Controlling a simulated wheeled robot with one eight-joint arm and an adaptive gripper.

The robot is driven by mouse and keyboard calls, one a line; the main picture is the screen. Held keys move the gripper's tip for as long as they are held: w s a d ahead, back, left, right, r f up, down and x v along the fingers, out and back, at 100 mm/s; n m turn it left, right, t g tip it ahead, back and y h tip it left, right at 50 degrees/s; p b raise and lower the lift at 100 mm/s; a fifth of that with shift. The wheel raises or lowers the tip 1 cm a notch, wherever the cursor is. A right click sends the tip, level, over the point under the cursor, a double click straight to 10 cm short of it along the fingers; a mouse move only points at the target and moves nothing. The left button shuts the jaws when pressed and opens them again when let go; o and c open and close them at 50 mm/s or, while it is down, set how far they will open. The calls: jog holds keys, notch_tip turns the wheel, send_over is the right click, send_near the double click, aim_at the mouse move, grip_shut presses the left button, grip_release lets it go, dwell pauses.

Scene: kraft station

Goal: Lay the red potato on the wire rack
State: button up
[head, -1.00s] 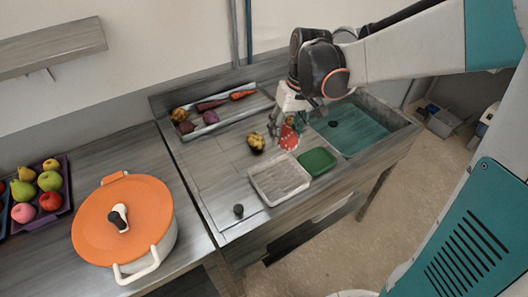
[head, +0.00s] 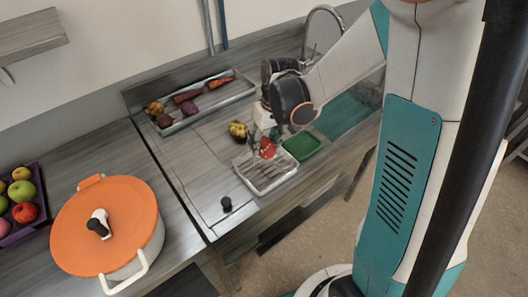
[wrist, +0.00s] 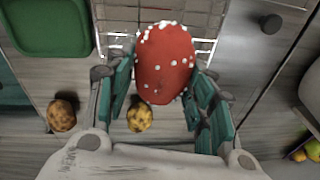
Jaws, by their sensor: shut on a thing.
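The red potato (wrist: 165,65) is dotted with white specks and sits between the teal fingers of my gripper (wrist: 165,90) in the wrist view. It also shows in the head view (head: 267,150). My gripper (head: 266,142) is shut on it. The wire rack (head: 258,184) is a light tray with metal bars on the counter; the potato is over its back part. The rack (wrist: 204,24) also shows behind the potato in the wrist view. I cannot tell whether the potato touches the bars.
A green tray (head: 303,146) stands right of the rack. A yellow-brown potato (head: 238,130) lies behind it. A long tray (head: 210,105) holds several vegetables at the back. A black knob (head: 226,204) and an orange-lidded pot (head: 105,228) are to the left.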

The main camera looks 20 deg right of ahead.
aim_at(265, 151)
jog(key=shift+f+b, duration=0.45)
jog(key=shift+f, duration=1.7)
jog(key=shift+f, duration=0.1)
jog(key=o, duration=1.1)
jog(key=r+p, duration=0.1)
jog(key=r, duration=0.3)
jog(key=d+r+p, duration=0.1)
jog(key=r, duration=0.3)
jog(key=s+r+p, duration=0.1)
jog(key=r, duration=0.3)
jog(key=shift+s+d+r, duration=0.1)
jog(key=shift+d+r, duration=0.05)
jog(key=shift+d, duration=0.05)
jog(key=shift+s+a+r+m+t+h, duration=0.3)
jog(key=shift+s+r+t, duration=0.75)
jog(key=shift+s+r, duration=1.15)
jog(key=shift+s+a+r+m+t+h, duration=0.15)
jog(key=shift+s+r+m+t, duration=0.2)
jog(key=shift+s+r+t, duration=1.7)
jog(key=shift+s+a+r+m+t+h, duration=0.1)
jog(key=shift+s+a+r+m+h, duration=0.2)
jog(key=shift+s+r, duration=2)
